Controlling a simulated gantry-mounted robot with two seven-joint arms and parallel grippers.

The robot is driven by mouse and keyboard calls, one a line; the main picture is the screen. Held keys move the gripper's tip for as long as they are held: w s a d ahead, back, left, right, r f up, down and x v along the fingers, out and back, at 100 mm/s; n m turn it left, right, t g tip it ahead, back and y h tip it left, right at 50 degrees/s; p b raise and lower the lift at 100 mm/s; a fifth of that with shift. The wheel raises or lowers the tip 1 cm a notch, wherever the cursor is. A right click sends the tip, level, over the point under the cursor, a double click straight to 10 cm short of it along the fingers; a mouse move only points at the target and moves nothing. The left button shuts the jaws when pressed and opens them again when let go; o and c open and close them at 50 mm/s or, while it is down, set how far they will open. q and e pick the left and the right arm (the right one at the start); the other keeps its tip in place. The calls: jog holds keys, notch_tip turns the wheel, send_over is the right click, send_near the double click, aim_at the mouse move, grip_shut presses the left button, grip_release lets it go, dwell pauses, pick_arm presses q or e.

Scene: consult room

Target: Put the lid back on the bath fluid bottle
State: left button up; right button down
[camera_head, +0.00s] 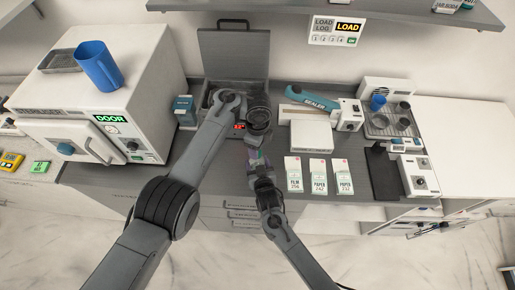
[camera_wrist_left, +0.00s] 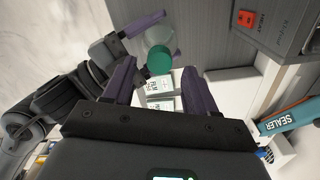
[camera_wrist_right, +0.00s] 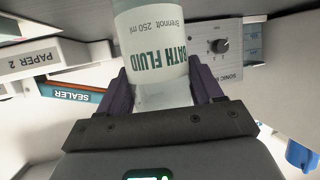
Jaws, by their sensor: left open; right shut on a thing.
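The bath fluid bottle (camera_wrist_right: 158,50) is pale, with green lettering on a white label, and stands between the fingers of my right gripper (camera_wrist_right: 160,85), which is shut on it. In the left wrist view a round green top (camera_wrist_left: 159,60) shows at the end of the bottle; I cannot tell how it is seated. My left gripper (camera_wrist_left: 158,80) is open, its two purple fingers on either side of the green top and apart from it. In the head view both grippers meet above the counter's front, and the bottle (camera_head: 256,160) is mostly hidden between them.
A grey open-lidded bath (camera_head: 232,42) stands behind my left arm. A sealer (camera_head: 312,100), a white box (camera_head: 311,136) and several paper packets lie to the right. A steriliser with a blue jug (camera_head: 98,66) on top is at the left. A dark mat (camera_head: 383,172) lies further right.

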pick_arm(q)
jog(key=shift+r, duration=1)
jog(key=shift+c, duration=0.4)
jog(key=shift+a+n, duration=0.15)
jog(key=shift+n, duration=0.35)
jog(key=w+a+r+n+t+y, duration=0.1)
jog(key=w+r+n, duration=0.3)
jog(key=r+n, duration=0.55)
jog(key=s+f+n, duration=0.1)
jog(key=f+n, duration=0.1)
jog(key=s+f+n, duration=0.1)
jog(key=n, duration=0.1)
jog(key=s+d+f+n+g+h, duration=0.1)
jog(key=s+f+n, duration=0.1)
jog(key=n, duration=0.1)
jog(key=shift+d+f, duration=0.1)
jog(key=shift+f, duration=0.45)
